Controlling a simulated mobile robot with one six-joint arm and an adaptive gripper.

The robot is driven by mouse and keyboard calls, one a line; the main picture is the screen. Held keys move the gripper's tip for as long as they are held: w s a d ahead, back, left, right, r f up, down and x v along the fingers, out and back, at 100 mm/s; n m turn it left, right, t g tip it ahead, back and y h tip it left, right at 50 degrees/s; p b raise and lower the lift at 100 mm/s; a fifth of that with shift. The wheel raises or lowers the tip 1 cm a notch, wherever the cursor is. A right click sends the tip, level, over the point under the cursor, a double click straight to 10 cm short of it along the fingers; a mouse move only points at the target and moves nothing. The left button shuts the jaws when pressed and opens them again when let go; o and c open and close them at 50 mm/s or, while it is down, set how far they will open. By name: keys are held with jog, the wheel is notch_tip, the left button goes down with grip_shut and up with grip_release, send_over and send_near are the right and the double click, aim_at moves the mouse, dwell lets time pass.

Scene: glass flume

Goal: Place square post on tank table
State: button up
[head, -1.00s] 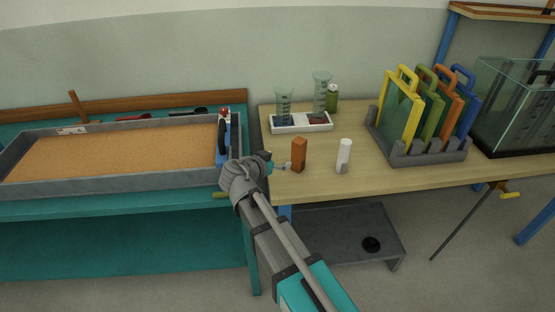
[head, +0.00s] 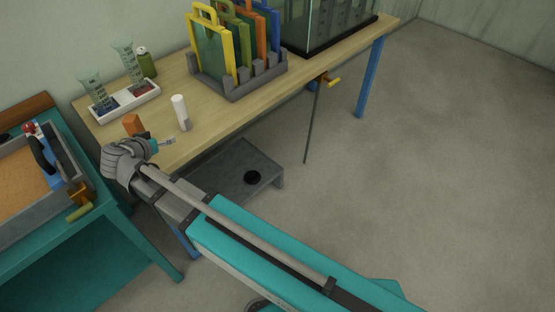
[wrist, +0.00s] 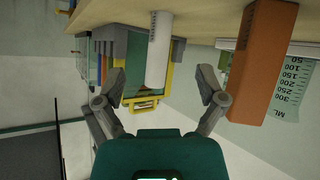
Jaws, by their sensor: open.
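The square post (head: 132,124), an orange-brown block, stands upright near the front left corner of the wooden tank table (head: 215,112). My wrist and gripper hide its lower part in the head view. My gripper (head: 168,142) is open and empty at the table's front edge, just in front and to the right of the post. The wrist view is upside down. There the post (wrist: 262,65) stands outside the open fingers (wrist: 160,76), beside the right-hand one. The white cylinder (wrist: 159,50) shows between the fingers, farther away.
The white cylinder stands right of the post. Behind are a white tray (head: 125,104) with graduated beakers and a green bottle (head: 146,62). A grey rack (head: 240,88) of coloured frames and a glass tank (head: 322,25) stand farther right. A teal sand-tray bench (head: 85,240) is left.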

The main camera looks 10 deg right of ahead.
jog(key=d+f+g, duration=0.3)
jog(key=d, duration=0.7)
jog(key=d+f+g, duration=0.3)
jog(key=d, duration=0.7)
jog(key=s+d+f+n+g+y, duration=0.1)
jog(key=s+d+g+y, duration=0.1)
jog(key=s+d, duration=0.2)
jog(key=s+d+f+n+g+y, duration=0.1)
jog(key=s+d, duration=0.4)
jog(key=d, duration=0.6)
jog(key=shift+s+f+n+g+y, duration=0.2)
jog(key=shift+f+n+g+y, duration=0.2)
jog(key=shift+g+y, duration=0.45)
jog(key=shift+d, duration=0.15)
